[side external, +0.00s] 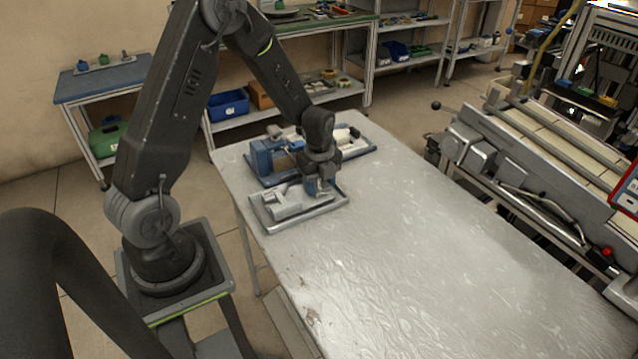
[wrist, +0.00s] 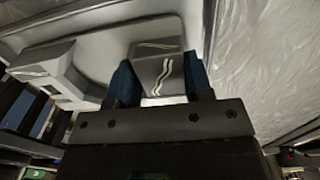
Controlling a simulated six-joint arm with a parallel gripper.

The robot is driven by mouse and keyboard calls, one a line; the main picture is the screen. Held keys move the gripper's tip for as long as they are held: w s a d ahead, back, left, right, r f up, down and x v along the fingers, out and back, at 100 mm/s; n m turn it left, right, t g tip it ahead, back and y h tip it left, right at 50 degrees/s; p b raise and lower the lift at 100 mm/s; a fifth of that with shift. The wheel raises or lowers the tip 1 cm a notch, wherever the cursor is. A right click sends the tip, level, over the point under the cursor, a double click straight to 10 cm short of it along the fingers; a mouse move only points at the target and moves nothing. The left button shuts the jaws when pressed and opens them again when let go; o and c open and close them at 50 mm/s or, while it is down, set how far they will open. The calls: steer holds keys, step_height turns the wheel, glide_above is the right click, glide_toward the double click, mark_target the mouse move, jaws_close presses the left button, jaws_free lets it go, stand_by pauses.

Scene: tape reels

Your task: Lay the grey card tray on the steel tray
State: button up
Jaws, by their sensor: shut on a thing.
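The steel tray (side external: 312,214) lies flat on the table near its far left end. It also fills the upper middle of the wrist view (wrist: 105,52). My gripper (side external: 320,188) is over the right part of this tray, pointing down. In the wrist view its two blue fingers (wrist: 158,82) are shut on a grey block with pale wavy lines, which I take to be the grey card tray (wrist: 153,62). The block is right over the steel tray; I cannot tell whether it touches it. In the side view my gripper mostly hides it.
A grey raised fixture (side external: 287,203) stands on the steel tray, left of my gripper; it also shows in the wrist view (wrist: 45,67). Behind is a blue-edged tray (side external: 366,150) with a blue device (side external: 266,157) and white cylinder. The near table (side external: 420,270) is clear.

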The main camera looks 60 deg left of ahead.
steer(key=shift+f, duration=0.2)
steer(key=o, duration=0.7)
steer(key=shift+o, duration=0.2)
steer(key=shift+r, duration=0.1)
steer(key=s+d+r+n+t, duration=0.1)
steer(key=d+r+n, duration=0.1)
steer(key=r, duration=0.7)
steer(key=s+d+r+n, duration=0.2)
steer(key=d+r, duration=0.1)
steer(key=r, duration=0.6)
steer(key=s+d+r+n+t, duration=0.4)
steer(key=s+d+r+n, duration=0.3)
steer(key=s+d+n, duration=0.3)
steer(key=shift+s+r+n+t, duration=0.2)
steer(key=shift+s+n+t, duration=0.1)
steer(key=shift+s+n, duration=1.75)
